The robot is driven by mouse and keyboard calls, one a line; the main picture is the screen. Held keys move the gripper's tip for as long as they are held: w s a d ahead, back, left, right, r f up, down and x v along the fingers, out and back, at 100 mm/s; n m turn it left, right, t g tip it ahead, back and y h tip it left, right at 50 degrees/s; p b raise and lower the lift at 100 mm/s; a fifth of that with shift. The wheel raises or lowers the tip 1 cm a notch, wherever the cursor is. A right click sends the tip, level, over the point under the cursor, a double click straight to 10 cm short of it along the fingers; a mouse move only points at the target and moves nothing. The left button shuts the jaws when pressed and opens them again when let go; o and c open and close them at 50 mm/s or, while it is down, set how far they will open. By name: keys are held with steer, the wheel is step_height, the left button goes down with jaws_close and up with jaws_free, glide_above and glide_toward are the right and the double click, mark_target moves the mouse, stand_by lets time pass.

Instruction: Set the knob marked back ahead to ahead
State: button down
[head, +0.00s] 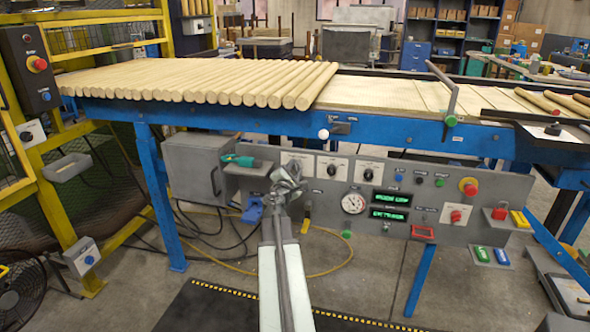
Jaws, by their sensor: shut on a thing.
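My arm reaches up from the bottom to a grey control panel (320,196) under the blue table. My gripper (288,172) is shut at the leftmost of three white dial plates (298,157). It is shut on the knob there, which the jaws hide. The plate's lower part is covered too, so I cannot see where the knob points. Two more plates with black knobs, a middle one (332,167) and a right one (369,170), stand clear to the right. The markings are too small to read, so I cannot tell which is marked back ahead.
A round gauge (353,203), green displays (390,206), and red buttons (468,187) fill the panel to the right. A grey box (205,170) and a green-handled tool (240,160) are at left. Wooden rods (200,80) lie on the table above.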

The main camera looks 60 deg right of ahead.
steer(key=m, duration=0.4)
steer(key=shift+w+a+m, duration=0.1)
steer(key=shift+m, duration=2.1)
steer(key=c, duration=1)
jaws_free()
